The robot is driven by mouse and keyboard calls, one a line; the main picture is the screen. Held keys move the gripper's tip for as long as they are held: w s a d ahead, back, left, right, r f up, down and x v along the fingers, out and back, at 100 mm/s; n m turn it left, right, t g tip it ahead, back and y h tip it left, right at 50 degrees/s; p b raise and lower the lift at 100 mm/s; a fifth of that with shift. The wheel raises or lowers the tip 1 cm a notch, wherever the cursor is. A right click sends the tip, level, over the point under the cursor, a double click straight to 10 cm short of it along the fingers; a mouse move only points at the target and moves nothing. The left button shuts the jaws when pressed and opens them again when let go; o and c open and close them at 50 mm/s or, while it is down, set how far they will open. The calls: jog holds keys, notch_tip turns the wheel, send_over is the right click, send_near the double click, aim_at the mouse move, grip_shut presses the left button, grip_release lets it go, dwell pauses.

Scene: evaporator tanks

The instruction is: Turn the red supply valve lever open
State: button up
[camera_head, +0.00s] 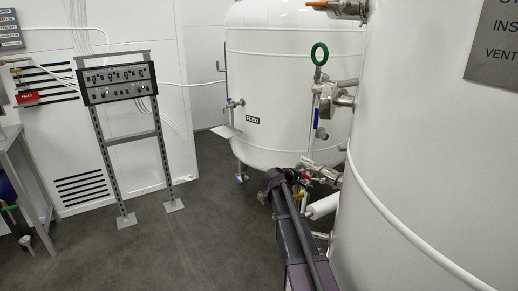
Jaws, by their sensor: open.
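A small red part (306,177), which looks like the red valve lever, shows at the low pipework between the two white tanks. It is tiny here, and I cannot make out its angle. My arm rises from the bottom of the view and bends right towards that pipework. My gripper (298,178) is at its end, open, close to the red part. I cannot tell whether they touch. The dark wrist hides part of the valve and pipe around it.
The large near tank (420,170) fills the right side, close to my arm. The tank marked FEED (270,85) stands behind. A pipe with a green ring handle (320,54) and a blue lever (317,118) rises between them. A control panel stand (118,84) is left; the floor between is clear.

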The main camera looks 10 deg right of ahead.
jog(key=shift+s+a+r+m+p, duration=0.45)
jog(key=shift+m+p, duration=0.05)
jog(key=shift+p, duration=0.35)
jog(key=s+a+f+m+g+y+b, duration=0.15)
jog(key=s+a+f+y, duration=0.25)
jog(key=s+a, duration=0.5)
jog(key=s+a+f+m+g+y, duration=0.1)
jog(key=s+a+f+g+y, duration=0.35)
jog(key=s, duration=0.65)
jog(key=s+a+f+m+y, duration=0.2)
jog(key=s+a+f+y, duration=0.2)
jog(key=s+a, duration=0.6)
notch_tip(320, 180, up, 18)
jog(key=d+p, duration=0.1)
jog(key=p, duration=1.7)
jog(key=shift+r, duration=0.15)
jog(key=shift+s+d, duration=0.1)
jog(key=shift+s, duration=0.1)
